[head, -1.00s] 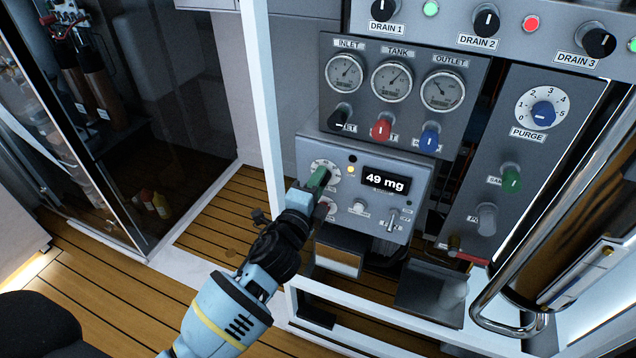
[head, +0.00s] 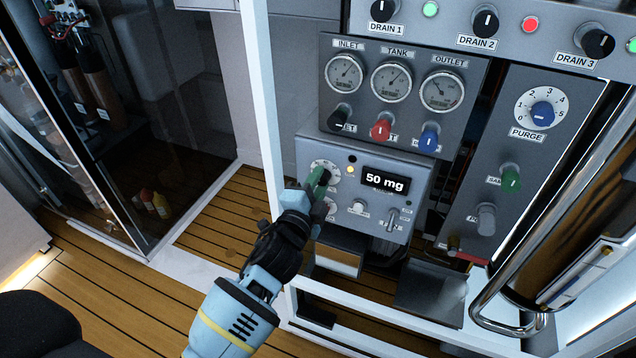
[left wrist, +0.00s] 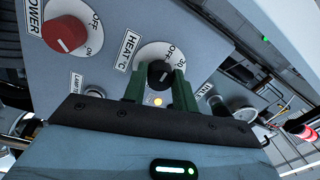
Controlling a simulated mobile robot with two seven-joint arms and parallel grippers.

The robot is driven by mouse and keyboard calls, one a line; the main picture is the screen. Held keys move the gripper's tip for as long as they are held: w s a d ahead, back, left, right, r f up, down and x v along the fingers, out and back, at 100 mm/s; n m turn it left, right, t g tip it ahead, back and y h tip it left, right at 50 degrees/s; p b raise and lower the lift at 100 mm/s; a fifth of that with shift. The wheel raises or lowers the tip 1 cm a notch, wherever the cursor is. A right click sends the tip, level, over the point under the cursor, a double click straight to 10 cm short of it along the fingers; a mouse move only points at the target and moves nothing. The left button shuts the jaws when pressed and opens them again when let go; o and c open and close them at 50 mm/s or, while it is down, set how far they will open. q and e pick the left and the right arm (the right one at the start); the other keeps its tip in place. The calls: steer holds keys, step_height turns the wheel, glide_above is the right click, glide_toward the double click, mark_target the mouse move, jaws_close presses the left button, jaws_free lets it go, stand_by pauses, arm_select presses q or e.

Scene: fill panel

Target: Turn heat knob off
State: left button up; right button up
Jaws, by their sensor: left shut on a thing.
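The black heat knob (left wrist: 159,73) sits on a white round dial marked OFF and 30, beside a HEAT °C label, in the left wrist view. My left gripper (left wrist: 160,86) has its two green fingers on either side of this knob, shut on it. In the head view my left gripper (head: 318,180) reaches the upper left of the grey box (head: 345,150), and its fingers partly hide the dial. The box's display (head: 385,183) reads 50 mg. My right gripper is not in view.
A red power knob (left wrist: 65,33) is beside the heat dial. A lamp switch and a lit yellow lamp (left wrist: 157,101) are close to the fingers. Gauges (head: 391,82) and red, blue and black knobs are above the box. A metal handle (head: 545,225) stands at right.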

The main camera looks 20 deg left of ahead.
arm_select(q)
steer(key=o, duration=1)
steer(key=shift+s+a+f, duration=0.1)
steer(key=shift+s+f, duration=0.05)
steer(key=shift+s, duration=3.8)
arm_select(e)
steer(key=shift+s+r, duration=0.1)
